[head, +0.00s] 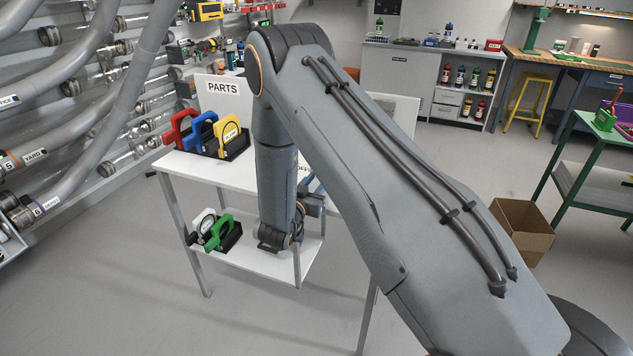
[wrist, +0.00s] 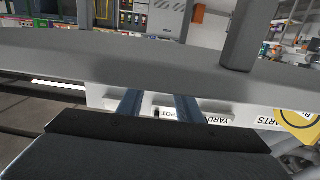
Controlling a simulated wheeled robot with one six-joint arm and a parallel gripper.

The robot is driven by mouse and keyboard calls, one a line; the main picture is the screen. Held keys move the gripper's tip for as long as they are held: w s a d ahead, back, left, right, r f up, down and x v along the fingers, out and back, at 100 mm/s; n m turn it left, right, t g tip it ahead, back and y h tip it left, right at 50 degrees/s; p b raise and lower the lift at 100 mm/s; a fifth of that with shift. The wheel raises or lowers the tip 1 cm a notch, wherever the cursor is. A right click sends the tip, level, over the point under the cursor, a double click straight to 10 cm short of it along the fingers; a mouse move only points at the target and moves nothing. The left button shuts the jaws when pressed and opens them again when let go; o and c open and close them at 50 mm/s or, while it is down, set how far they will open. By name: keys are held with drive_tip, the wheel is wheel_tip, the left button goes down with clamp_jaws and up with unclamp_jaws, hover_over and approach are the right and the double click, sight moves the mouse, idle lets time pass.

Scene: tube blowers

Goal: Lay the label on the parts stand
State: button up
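The parts stand (head: 195,170) is a white table with an upright PARTS sign (head: 224,98) and a lower shelf (head: 262,264). My gripper (head: 318,188) is mostly hidden behind my arm at the right side of the stand. In the wrist view its two blue fingers (wrist: 158,104) stand apart. A white label ending in "POT" (wrist: 172,114) shows between and beyond them; I cannot tell whether they touch it. A YARD label (wrist: 219,119) and one reading "ARTS" (wrist: 271,120) lie to its right. In the head view a partly hidden label with "OFF" (head: 303,167) is beside my arm.
Red (head: 178,128), blue (head: 202,130) and yellow (head: 228,133) handled pieces stand on the stand's top. A green one (head: 218,233) and a white one sit on the lower shelf. A cardboard box (head: 520,230) is on the floor at right. Pipes line the left wall.

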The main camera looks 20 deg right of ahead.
drive_tip(key=shift+r, duration=0.15)
drive_tip(key=b+v, duration=0.3)
drive_tip(key=v, duration=0.9)
drive_tip(key=shift+w, duration=0.1)
drive_tip(key=s+r+n+g+y, duration=0.5)
drive_tip(key=s+g+y, duration=0.1)
drive_tip(key=y, duration=0.4)
drive_tip(key=s+d+n+g, duration=0.1)
drive_tip(key=s+d+g, duration=0.2)
drive_tip(key=s, duration=0.7)
drive_tip(key=s+d+n+g, duration=0.1)
drive_tip(key=s+g, duration=0.3)
drive_tip(key=s, duration=0.6)
drive_tip(key=shift+d+r, duration=0.15)
drive_tip(key=shift+d, duration=0.7)
